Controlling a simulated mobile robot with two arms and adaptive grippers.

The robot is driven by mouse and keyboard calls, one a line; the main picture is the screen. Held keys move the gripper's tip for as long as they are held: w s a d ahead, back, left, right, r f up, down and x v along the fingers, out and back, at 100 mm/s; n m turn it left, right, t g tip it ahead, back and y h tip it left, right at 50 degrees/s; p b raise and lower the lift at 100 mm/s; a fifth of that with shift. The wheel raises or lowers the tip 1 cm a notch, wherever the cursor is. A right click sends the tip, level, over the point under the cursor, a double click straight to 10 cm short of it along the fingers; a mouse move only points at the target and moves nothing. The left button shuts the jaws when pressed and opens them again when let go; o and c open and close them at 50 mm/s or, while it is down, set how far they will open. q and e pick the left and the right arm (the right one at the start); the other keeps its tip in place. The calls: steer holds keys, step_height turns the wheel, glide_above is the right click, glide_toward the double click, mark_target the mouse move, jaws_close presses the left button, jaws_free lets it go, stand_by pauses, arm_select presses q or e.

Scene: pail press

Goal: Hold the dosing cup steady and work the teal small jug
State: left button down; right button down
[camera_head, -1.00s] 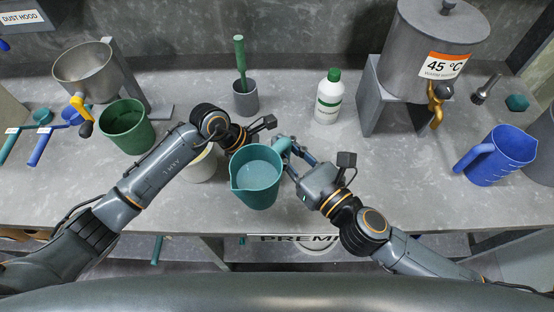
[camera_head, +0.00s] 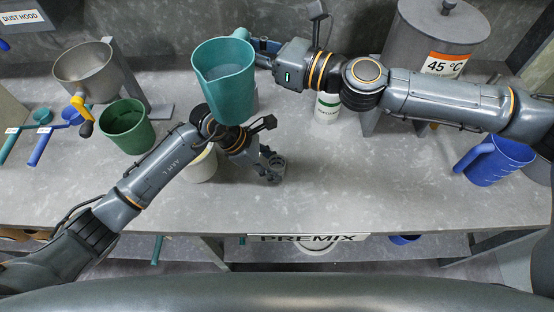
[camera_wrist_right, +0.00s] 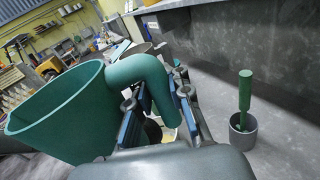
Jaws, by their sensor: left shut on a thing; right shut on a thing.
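The teal small jug (camera_head: 225,75) is raised at the upper middle of the head view, roughly upright. My right gripper (camera_head: 264,52) is shut on its handle from the right. In the right wrist view the jug (camera_wrist_right: 62,118) fills the left side, with its curved handle (camera_wrist_right: 140,68) between the fingers (camera_wrist_right: 160,100). A small grey cup, apparently the dosing cup (camera_head: 278,161), is low over the worktop. My left gripper (camera_head: 268,166) is shut on it from the left. Its inside is too small to read.
A green pail (camera_head: 126,128) stands at left, near the metal hopper (camera_head: 85,75). A white tub (camera_head: 202,166) is partly behind my left arm. A white bottle (camera_head: 327,108) and the boiler (camera_head: 430,30) are partly hidden by my right arm. A blue jug (camera_head: 492,160) stands at right.

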steer(key=w+d+r, duration=0.3)
steer(key=w+r, duration=0.6)
steer(key=w, duration=0.1)
steer(key=w+a+f+n+g+y, duration=0.1)
steer(key=w+f+n+g, duration=0.2)
steer(key=f, duration=0.4)
steer(key=w+a+f+n+g+y, duration=0.1)
steer(key=w+f+n+g, duration=0.1)
steer(key=f+g, duration=0.35)
steer(key=shift+s+d+f+n, duration=0.55)
steer(key=shift+s+f+n, duration=1.3)
steer(key=shift+f, duration=1.85)
steer(key=s+d+r+n+y, duration=0.1)
steer(key=s+r+n, duration=0.4)
steer(key=r+n, duration=0.1)
steer(key=shift+n+y, duration=0.4)
steer(key=shift+n, duration=0.05)
steer(key=shift+s+d+r+n+g, duration=0.15)
steer(key=shift+s+r+n+g, duration=0.25)
steer(key=shift+r+n+g, duration=0.1)
steer(key=shift+s+n, duration=0.2)
steer(key=shift+n, duration=0.1)
